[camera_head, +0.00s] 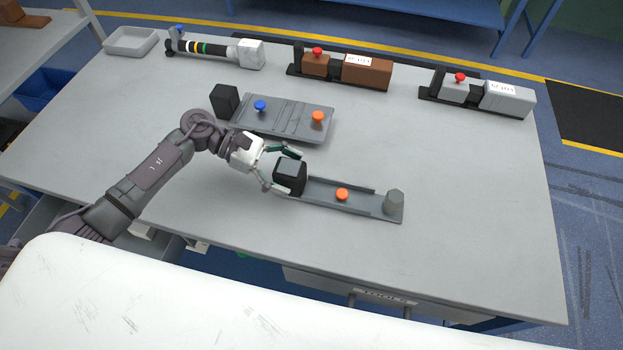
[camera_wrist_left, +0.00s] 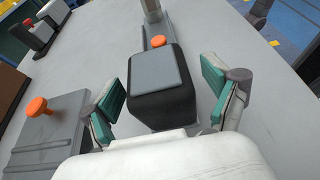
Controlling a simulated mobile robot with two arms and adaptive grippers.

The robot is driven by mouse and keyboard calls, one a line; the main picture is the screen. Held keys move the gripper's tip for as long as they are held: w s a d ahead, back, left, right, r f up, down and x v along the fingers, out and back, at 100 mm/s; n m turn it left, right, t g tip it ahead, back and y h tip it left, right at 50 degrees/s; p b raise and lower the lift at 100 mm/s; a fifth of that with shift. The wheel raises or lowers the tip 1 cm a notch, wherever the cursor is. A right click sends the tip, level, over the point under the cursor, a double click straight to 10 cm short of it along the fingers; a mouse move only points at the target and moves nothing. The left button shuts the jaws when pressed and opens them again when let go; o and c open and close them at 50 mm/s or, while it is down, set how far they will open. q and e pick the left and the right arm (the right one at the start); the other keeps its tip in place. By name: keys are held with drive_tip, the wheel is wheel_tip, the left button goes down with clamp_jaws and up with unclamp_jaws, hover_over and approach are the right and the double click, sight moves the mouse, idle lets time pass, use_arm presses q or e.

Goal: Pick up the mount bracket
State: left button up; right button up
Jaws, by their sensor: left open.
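I cannot tell for sure which part is the mount bracket. A black block with a grey top (camera_head: 290,175) stands at the left end of a flat grey rail (camera_head: 365,206) with an orange knob (camera_head: 342,194) and a grey post (camera_head: 393,202). My left gripper (camera_head: 283,168) is open at this block. In the left wrist view, the block (camera_wrist_left: 160,85) sits between the two green-padded fingers, with a gap showing on each side. Its lower near side is hidden by my gripper body. My right gripper is not in view.
A grey plate (camera_head: 285,122) with blue and orange knobs lies just behind, beside a black block (camera_head: 224,101). Two assemblies with red knobs (camera_head: 317,51) (camera_head: 460,78), a banded cylinder (camera_head: 205,48) and a tray (camera_head: 131,42) stand along the back. The table's right side is clear.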

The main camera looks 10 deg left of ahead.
use_arm(q)
drive_tip(key=shift+x, duration=1.1)
drive_tip(key=c, duration=1.6)
drive_tip(key=shift+r, duration=0.15)
clamp_jaws()
drive_tip(key=shift+r, duration=0.1)
